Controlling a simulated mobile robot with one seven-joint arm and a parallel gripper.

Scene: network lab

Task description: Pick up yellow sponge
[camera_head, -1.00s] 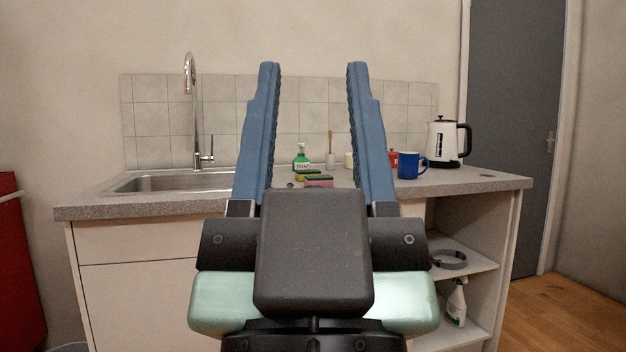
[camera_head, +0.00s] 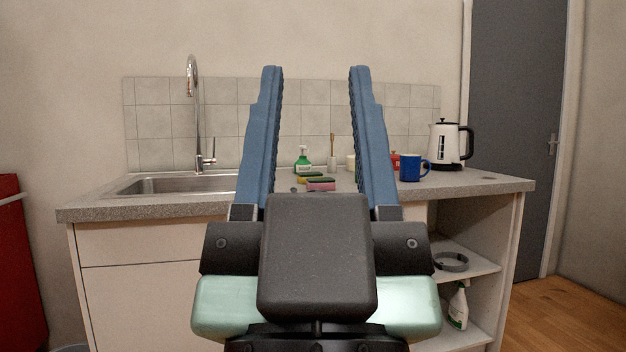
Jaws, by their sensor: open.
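The yellow sponge (camera_head: 308,180) lies on the counter in the head view, right of the sink. It has a dark green top and yellow below. A pink sponge (camera_head: 321,187) with a dark top lies just in front of it and to the right, hiding part of it. My gripper (camera_head: 315,72) is open and empty, with its two blue fingers pointing up in the picture. It is in front of the counter, nearer to me than the sponges. Both sponges show in the gap between the fingers.
A green soap bottle (camera_head: 304,160) stands behind the sponges, with a brush holder (camera_head: 333,163) to its right. A blue mug (camera_head: 410,167) and a kettle (camera_head: 447,146) stand right. The sink (camera_head: 180,185) and tall faucet (camera_head: 196,120) are left. The counter edge (camera_head: 150,210) faces me.

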